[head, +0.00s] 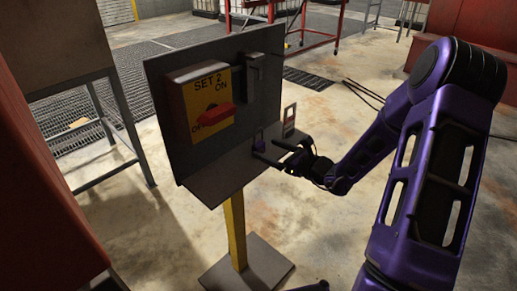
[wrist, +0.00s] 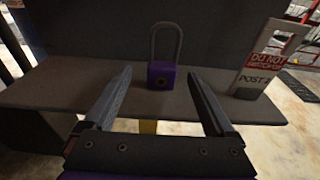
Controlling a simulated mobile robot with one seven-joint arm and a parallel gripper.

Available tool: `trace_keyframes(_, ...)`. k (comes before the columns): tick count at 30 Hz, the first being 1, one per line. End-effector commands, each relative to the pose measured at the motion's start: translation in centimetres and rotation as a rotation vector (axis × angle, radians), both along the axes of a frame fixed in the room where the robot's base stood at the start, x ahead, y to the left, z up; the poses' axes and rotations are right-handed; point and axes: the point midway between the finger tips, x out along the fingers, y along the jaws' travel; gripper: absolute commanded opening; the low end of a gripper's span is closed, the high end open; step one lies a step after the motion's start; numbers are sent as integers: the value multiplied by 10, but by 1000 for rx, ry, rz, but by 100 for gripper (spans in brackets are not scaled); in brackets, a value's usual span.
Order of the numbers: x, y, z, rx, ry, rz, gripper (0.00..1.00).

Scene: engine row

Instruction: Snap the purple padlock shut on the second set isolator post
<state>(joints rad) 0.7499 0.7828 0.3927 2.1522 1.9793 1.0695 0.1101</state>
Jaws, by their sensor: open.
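The purple padlock (wrist: 163,75) stands upright on the grey shelf (wrist: 60,85), its tall shackle pointing up, in the wrist view. In the head view the padlock (head: 259,144) is a small purple shape by my gripper's fingertips. My gripper (head: 264,147) is open; in the wrist view its two fingers (wrist: 160,78) lie either side of the padlock's line, with the padlock between and just beyond them, not gripped. The isolator post (head: 236,215) carries a panel with a yellow SET 2 plate (head: 212,90) and a red handle (head: 216,114). A hasp-like bracket (head: 254,70) sits right of the plate.
A red cabinet (head: 40,190) is at left. Open concrete floor lies right of the post.

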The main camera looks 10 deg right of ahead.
Motion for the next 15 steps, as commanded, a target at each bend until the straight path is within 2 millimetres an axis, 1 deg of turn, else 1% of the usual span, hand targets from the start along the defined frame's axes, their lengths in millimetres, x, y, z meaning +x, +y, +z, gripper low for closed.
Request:
trace_keyframes(4, 12, 8, 0, 1, -1, 2, 90)
trace_keyframes(9, 34, 21, -3, 1, -1, 2, 90)
trace_keyframes(12, 42, 27, -5, 1, -1, 2, 90)
trace_keyframes(15, 45, 28, -6, 0, 0, 0, 90)
